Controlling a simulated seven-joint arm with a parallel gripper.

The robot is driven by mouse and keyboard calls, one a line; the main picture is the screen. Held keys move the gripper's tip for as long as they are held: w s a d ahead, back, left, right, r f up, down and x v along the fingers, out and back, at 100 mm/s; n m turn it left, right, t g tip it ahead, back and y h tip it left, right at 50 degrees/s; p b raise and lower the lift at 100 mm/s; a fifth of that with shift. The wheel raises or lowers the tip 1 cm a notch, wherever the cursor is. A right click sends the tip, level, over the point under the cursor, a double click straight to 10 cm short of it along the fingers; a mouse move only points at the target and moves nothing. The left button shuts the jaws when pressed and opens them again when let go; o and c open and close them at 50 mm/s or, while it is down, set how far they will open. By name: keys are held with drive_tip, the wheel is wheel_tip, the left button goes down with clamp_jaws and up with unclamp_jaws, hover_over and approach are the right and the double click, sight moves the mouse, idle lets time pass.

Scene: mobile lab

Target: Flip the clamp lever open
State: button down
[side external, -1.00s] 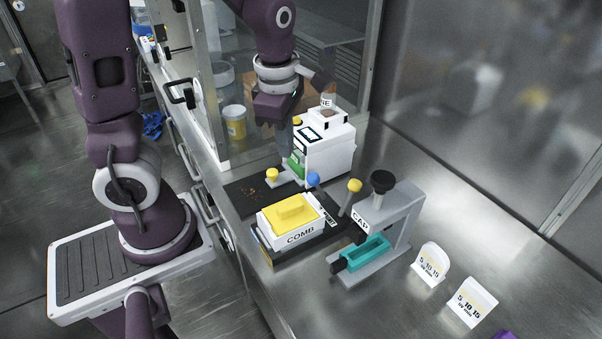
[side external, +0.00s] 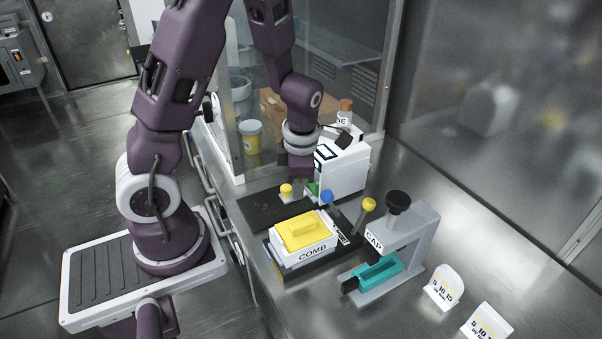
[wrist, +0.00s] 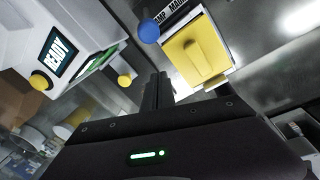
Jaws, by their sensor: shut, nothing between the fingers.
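A blue ball knob (side external: 327,197) stands at the back of the black fixture beside the yellow-topped COMB block (side external: 303,232). A second lever with a yellow ball (side external: 369,205) leans beside the grey CAP press (side external: 424,228). I cannot tell for certain which is the clamp lever. My gripper (side external: 303,188) is low, pointing down, behind and left of the blue knob. In the wrist view its fingers (wrist: 158,90) are together and empty, apart from the blue knob.
A small yellow knob (side external: 286,189) is just left of my gripper. The white instrument (side external: 344,168) with a READY screen (wrist: 58,53) stands close behind. A teal tray (side external: 378,271) is in the CAP press. White cards (side external: 443,288) stand at right. Bare steel bench lies behind them.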

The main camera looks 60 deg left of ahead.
sight(333, 205)
drive_tip(key=w, duration=0.1)
drive_tip(key=w+d+f, duration=0.1)
drive_tip(key=w, duration=0.1)
drive_tip(key=shift+w+d+f, duration=0.15)
drive_tip(key=shift+w+d, duration=0.05)
drive_tip(key=shift+w, duration=0.05)
idle(0.4)
